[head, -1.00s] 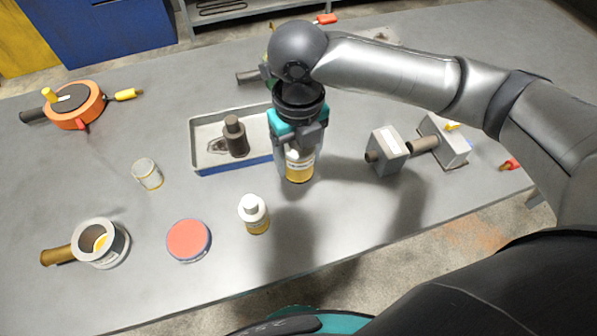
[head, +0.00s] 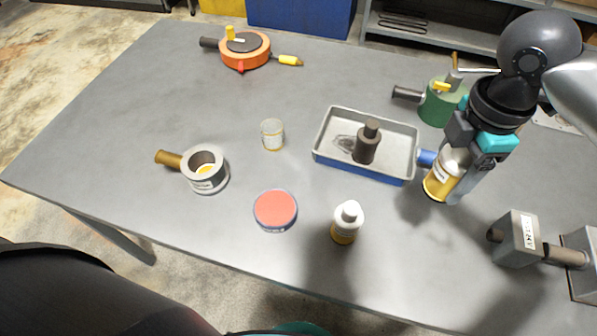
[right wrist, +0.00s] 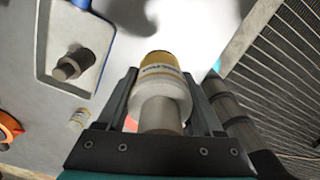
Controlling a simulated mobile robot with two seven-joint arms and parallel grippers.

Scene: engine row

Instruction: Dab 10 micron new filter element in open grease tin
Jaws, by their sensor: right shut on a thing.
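My right gripper (head: 483,140) is shut on a filter element (head: 441,184), a white and yellow cylinder with a paler neck. It hangs tilted at the right of the tray, apparently just above the table. In the right wrist view the fingers (right wrist: 167,112) grip its pale neck, and the yellow end of the filter element (right wrist: 163,66) points away; its label is too small to read. A round blue-rimmed tin with a flat red surface (head: 275,209), which looks like the open grease tin, sits at the front middle, well left of the gripper. My left gripper is out of view.
A blue-grey tray (head: 328,157) holds a dark cylinder (head: 367,141). A white and yellow bottle-like piece (head: 347,222) stands between gripper and tin. A small jar (head: 272,134), handled grey cup (head: 205,169), orange device (head: 244,48), green device (head: 436,105) and grey block (head: 518,238) stand around.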

